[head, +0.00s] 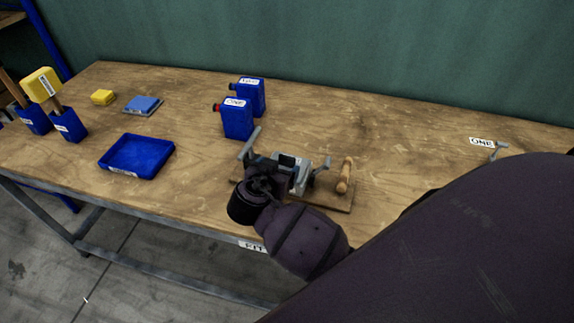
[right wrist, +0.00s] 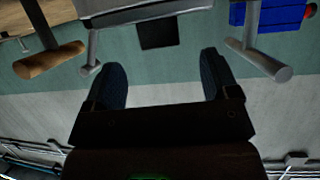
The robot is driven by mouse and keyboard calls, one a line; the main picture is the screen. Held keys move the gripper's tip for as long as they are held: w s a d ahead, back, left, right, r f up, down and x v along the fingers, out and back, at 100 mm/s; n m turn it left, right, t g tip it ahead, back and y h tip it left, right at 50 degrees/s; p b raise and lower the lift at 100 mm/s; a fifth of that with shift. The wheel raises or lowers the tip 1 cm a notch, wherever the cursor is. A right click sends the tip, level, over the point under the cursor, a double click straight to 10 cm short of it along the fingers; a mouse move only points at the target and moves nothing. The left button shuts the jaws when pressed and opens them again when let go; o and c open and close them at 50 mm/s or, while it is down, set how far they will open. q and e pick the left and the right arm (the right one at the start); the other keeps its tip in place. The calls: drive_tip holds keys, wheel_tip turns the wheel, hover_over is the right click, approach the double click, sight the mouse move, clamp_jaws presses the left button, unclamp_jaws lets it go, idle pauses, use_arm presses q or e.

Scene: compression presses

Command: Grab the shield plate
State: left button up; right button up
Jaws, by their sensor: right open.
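A grey metal press (head: 299,174) stands on a wooden base near the table's front edge. A small dark square plate (head: 287,160) shows on it, probably the shield plate. In the right wrist view the dark plate (right wrist: 160,34) hangs against the press's grey body (right wrist: 140,8), beyond my fingertips and roughly centred between them. My right gripper (right wrist: 161,72) is open and empty, its two dark fingers apart. In the head view my right gripper (head: 266,183) is at the front left of the press, partly hiding it. My left gripper is not in view.
Beside the plate are metal levers (right wrist: 258,60) and a wooden handle (right wrist: 48,61). Two blue containers (head: 237,119) stand behind the press. A blue tray (head: 137,156), a blue sponge-like block (head: 143,104) and a yellow block (head: 103,97) lie left.

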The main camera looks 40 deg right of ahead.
sight(286, 159)
drive_tip(key=shift+x, duration=2.2)
drive_tip(key=shift+r, duration=0.15)
drive_tip(key=c, duration=1.1)
drive_tip(key=shift+c, duration=0.6)
drive_tip(key=shift+r+p, duration=0.15)
drive_tip(key=shift+p, duration=0.15)
